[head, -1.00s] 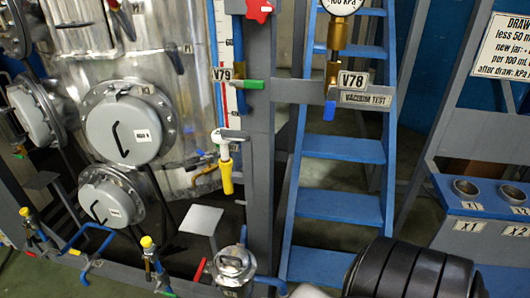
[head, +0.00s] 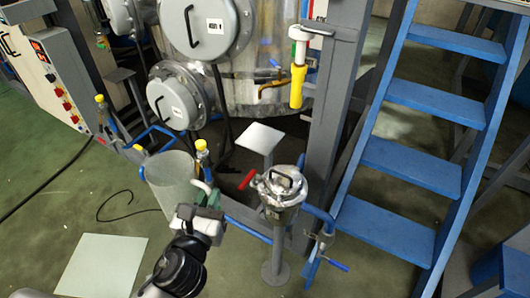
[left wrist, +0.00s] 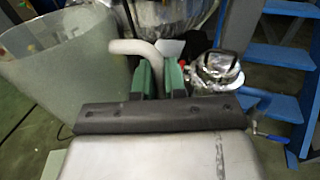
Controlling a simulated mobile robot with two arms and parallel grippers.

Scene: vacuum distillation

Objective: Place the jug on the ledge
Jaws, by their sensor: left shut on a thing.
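The jug (head: 172,182) is a translucent pale grey-green vessel, upright at lower left of centre in the head view. It fills the left of the left wrist view (left wrist: 62,68). My left gripper (head: 207,194), with green fingers, is shut on the jug's handle (left wrist: 135,47). A small grey square plate (head: 258,138), which looks like the ledge, stands right of and beyond the jug, below the tank. The plate looks bare, and the jug is apart from it. My right gripper is not in view.
A metal pot with a clamped lid (head: 282,186) and red handle stands right of my gripper. A yellow-tipped valve (head: 298,85) hangs above and right of the plate. Blue stairs (head: 410,160) are at right. A pale square (head: 102,264) lies on the green floor.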

